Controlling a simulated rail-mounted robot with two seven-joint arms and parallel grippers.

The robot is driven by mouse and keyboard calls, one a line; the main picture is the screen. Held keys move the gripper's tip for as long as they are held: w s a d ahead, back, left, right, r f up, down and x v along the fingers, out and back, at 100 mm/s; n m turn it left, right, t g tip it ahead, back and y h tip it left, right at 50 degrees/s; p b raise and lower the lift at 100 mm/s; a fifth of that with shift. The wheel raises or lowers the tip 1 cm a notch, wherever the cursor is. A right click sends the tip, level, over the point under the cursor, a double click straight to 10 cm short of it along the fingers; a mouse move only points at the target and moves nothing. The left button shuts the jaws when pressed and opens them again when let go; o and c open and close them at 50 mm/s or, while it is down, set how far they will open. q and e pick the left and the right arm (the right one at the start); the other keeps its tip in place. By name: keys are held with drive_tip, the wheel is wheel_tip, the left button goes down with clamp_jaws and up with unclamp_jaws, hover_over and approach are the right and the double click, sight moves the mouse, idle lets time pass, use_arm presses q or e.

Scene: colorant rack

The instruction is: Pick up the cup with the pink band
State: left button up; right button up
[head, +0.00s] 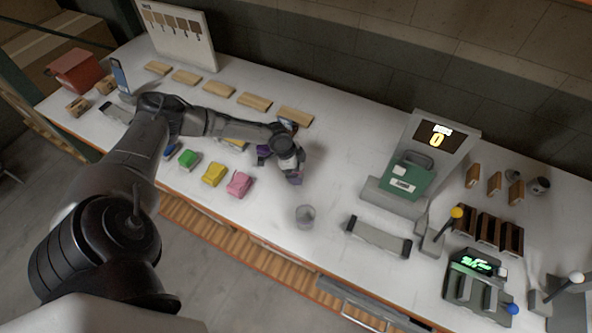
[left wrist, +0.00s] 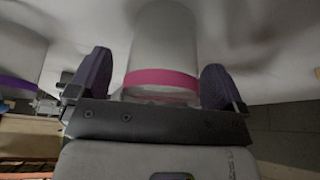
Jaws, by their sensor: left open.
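The cup with the pink band (left wrist: 162,45) fills the middle of the left wrist view, pale grey with the band near the gripper. My left gripper (left wrist: 158,85) is open, with one dark purple finger on each side of the cup. I cannot tell whether either finger touches it. In the head view the left gripper (head: 279,166) is low over the middle of the table, and the pink band cannot be made out there. A second cup, with a purple band (left wrist: 18,82), stands at the left of the wrist view. My right gripper is not in view.
Pink (head: 239,184), yellow (head: 213,174) and green (head: 188,158) blocks lie left of the gripper. Wooden blocks (head: 254,101) line the back. A green device (head: 406,176) stands right.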

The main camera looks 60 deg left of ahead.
use_arm(q)
drive_tip(key=c, duration=1)
drive_tip(key=shift+r, duration=0.1)
